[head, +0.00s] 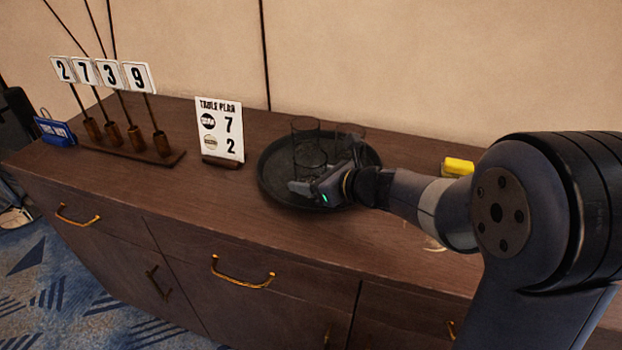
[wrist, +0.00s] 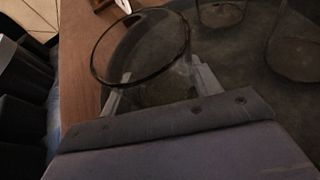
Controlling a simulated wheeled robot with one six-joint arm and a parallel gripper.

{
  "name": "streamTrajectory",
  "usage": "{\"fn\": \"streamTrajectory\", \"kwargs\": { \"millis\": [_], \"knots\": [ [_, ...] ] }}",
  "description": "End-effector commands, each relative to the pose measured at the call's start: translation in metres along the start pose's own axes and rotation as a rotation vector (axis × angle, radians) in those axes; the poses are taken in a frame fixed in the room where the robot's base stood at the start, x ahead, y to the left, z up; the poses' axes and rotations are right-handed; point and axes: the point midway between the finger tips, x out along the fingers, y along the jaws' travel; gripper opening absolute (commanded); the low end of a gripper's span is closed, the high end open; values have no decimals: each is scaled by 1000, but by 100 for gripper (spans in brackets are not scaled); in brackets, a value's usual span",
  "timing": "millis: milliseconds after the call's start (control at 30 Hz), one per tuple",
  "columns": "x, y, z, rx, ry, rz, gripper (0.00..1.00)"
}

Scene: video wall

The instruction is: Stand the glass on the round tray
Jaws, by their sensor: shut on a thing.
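The round tray (head: 264,182) is dark and lies on the sideboard. My gripper (head: 314,178) is over the tray's front part, shut on a clear glass (head: 309,157). In the wrist view the glass (wrist: 141,50) shows its round dark rim between the two fingers (wrist: 157,88). It looks about upright. I cannot tell whether its base touches the tray; the gripper hides its lower part. Two other clear glasses stand on the tray behind it, one at the back left (head: 304,127) and one at the back right (head: 350,131).
A table plan card (head: 220,130) stands left of the tray. Number cards on sticks in a wooden holder (head: 125,145) and a blue sign (head: 55,131) are farther left. A yellow block (head: 458,167) lies to the right, near my arm. The wall is close behind.

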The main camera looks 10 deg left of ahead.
Motion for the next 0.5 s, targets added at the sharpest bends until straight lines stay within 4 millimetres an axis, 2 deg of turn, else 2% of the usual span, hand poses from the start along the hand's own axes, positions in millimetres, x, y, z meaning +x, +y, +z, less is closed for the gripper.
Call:
{"fn": "streamTrajectory", "kwargs": {
  "millis": [467,500],
  "knots": [
    [5,0,-15,3,7,1,26],
    [6,0,-17,4,10,1,60]
  ]
}}
